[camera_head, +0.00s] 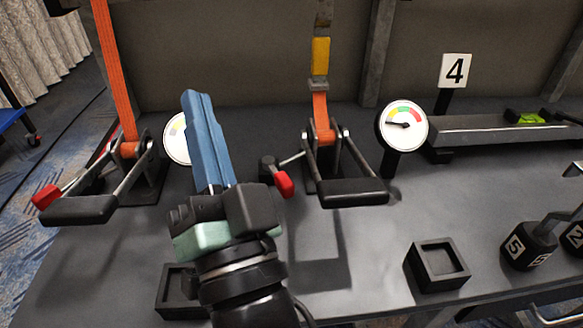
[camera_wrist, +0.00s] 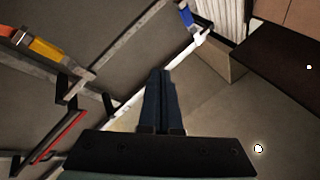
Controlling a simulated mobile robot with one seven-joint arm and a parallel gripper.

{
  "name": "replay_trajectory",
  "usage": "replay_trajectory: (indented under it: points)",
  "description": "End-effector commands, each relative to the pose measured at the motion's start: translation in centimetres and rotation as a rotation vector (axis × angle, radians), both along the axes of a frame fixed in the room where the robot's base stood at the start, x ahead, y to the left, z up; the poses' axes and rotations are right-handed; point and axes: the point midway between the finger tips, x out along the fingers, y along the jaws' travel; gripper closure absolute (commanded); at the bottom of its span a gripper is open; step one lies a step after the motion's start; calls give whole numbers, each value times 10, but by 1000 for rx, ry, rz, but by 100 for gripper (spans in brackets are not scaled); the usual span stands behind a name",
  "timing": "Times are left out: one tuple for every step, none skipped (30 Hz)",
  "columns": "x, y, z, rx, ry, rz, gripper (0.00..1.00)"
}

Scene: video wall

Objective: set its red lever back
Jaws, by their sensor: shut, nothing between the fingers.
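Two ratchet devices with orange straps stand on the dark bench. The left one has a red-tipped lever (camera_head: 46,197) and a black handle (camera_head: 80,209). The middle one has a red-tipped lever (camera_head: 284,184) at its left side and a black handle (camera_head: 345,192). My gripper (camera_head: 196,97), with blue fingers, is shut and empty between the two devices, left of the middle red lever and apart from it in the picture. In the wrist view, my shut fingers (camera_wrist: 160,75) point away from a red bar (camera_wrist: 62,135) on a dark frame at the left.
A round gauge (camera_head: 403,125) stands right of the middle device; another gauge (camera_head: 175,142) is partly hidden behind my fingers. A number 4 sign (camera_head: 455,70), an empty square black holder (camera_head: 437,266) and numbered black weights (camera_head: 526,246) are at the right. Open bench lies in front of the middle device.

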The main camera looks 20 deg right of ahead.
Motion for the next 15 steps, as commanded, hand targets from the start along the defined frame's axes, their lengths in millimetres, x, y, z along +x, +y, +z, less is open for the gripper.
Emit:
replay_trajectory:
  points:
    - [-2, -6, -16, 55, 40, 17, 100]
    - [-3, -9, -25, 91, 58, 29, 100]
    - [-6, -14, -38, 139, 80, 41, 100]
    - [-9, -17, -46, 176, 96, 50, 100]
    - [-12, -21, -56, 212, 113, 57, 100]
    - [-17, -26, -68, 262, 135, 65, 100]
    - [-20, -30, -76, 298, 150, 69, 100]
    - [-25, -34, -85, 336, 166, 73, 100]
    - [-31, -40, -97, 386, 185, 76, 100]
    - [-36, -44, -105, 423, 200, 76, 100]
    - [-41, -48, -113, 462, 213, 77, 100]
    - [-49, -54, -123, 511, 230, 74, 100]
    - [-55, -59, -131, 548, 242, 72, 100]
    - [-62, -64, -138, 585, 254, 68, 100]
    - [-71, -70, -148, 632, 269, 61, 100]
